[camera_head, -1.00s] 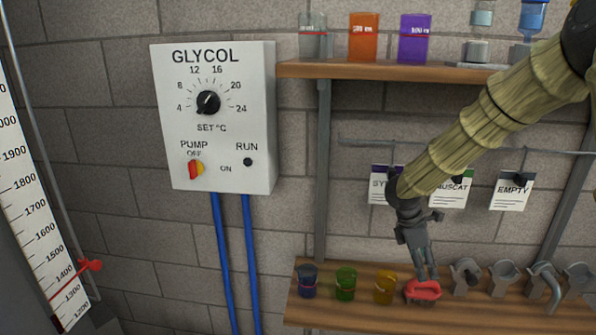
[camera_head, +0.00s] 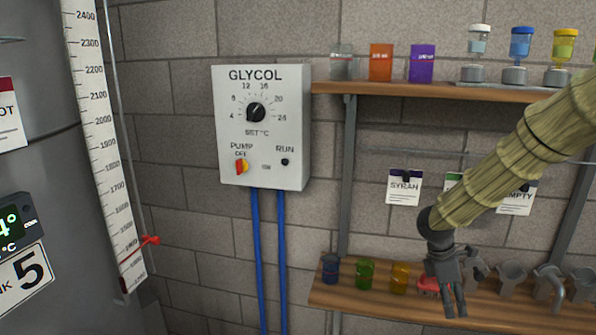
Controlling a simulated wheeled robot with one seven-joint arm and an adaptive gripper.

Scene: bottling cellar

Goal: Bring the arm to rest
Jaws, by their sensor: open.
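My gripper (camera_head: 455,309) hangs at the lower right with its fingers pointing down, in front of the lower wooden shelf. Its fingers are apart and I see nothing between them. The sleeved arm comes in from the right edge and covers part of the hanging tags. A red object (camera_head: 428,284) on the lower shelf is partly hidden behind the gripper. The gripper looks nearer to me than the shelf.
The glycol control box (camera_head: 262,128) is on the brick wall, with blue hoses below it. The lower shelf (camera_head: 375,301) holds small coloured cups and grey fittings. The upper shelf (camera_head: 400,90) holds beakers and bottles. A tank with a scale (camera_head: 104,140) stands at left.

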